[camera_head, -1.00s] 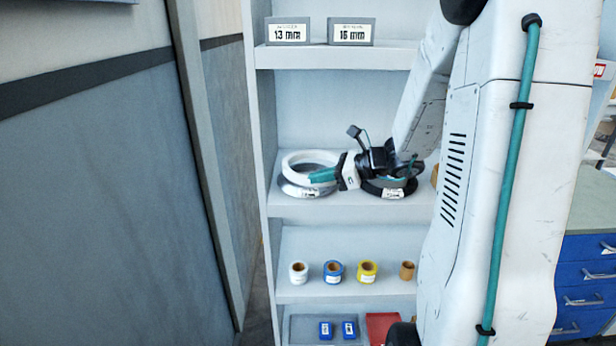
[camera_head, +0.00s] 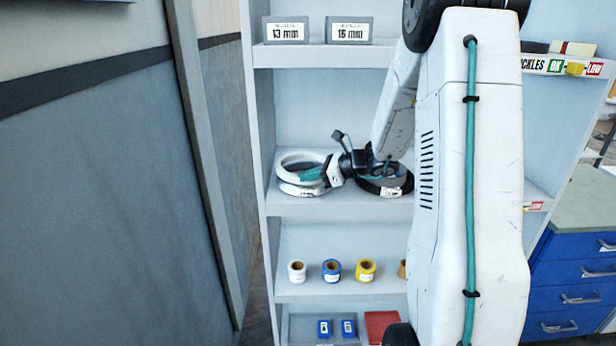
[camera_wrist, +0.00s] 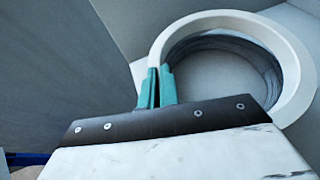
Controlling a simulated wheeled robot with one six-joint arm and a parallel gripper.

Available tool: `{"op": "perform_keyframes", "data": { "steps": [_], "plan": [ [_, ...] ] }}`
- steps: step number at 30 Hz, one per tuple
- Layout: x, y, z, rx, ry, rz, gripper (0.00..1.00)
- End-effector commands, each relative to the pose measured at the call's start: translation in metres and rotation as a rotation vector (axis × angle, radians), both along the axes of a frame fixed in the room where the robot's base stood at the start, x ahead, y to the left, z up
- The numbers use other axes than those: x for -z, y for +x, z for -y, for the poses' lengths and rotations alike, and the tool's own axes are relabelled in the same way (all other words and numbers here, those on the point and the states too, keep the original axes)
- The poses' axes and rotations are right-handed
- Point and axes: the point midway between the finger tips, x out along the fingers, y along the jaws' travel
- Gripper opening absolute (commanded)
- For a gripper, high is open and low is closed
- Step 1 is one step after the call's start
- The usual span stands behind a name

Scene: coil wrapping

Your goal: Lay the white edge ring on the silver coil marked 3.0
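The white edge ring (camera_head: 281,160) is in the head view at the left of the middle shelf. My gripper (camera_head: 301,175) is shut on its near rim with teal fingers. In the wrist view the ring (camera_wrist: 292,62) stretches up and right from my gripper (camera_wrist: 160,84), whose two fingers pinch its left edge. Right below the ring in the head view is a pale coil (camera_head: 292,190), seemingly the silver one; its marking is unreadable. The ring looks slightly tilted and roughly over the coil. I cannot tell whether they touch.
A black coil (camera_head: 371,188) with a white label lies right of it, partly behind my wrist. The shelf's left side panel (camera_head: 256,120) is close to the ring. Tape rolls (camera_head: 332,271) stand one shelf below. Size signs (camera_head: 287,31) stand on the shelf above.

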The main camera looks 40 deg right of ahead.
Motion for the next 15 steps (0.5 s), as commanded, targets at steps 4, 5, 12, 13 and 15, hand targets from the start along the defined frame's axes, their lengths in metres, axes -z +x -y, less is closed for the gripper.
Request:
{"op": "perform_keyframes", "data": {
  "steps": [4, 5, 12, 13, 15],
  "plan": [
    [0.004, 0.000, 0.000, -0.001, 0.001, -0.001, 0.00],
    [0.005, 0.000, 0.000, -0.001, 0.001, -0.001, 0.00],
    [0.012, 0.000, 0.000, -0.001, 0.001, -0.001, 0.00],
    [0.012, 0.000, 0.000, -0.001, 0.001, -0.001, 0.00],
    [0.012, 0.000, 0.000, 0.000, 0.000, 0.000, 0.00]
  ]
}}
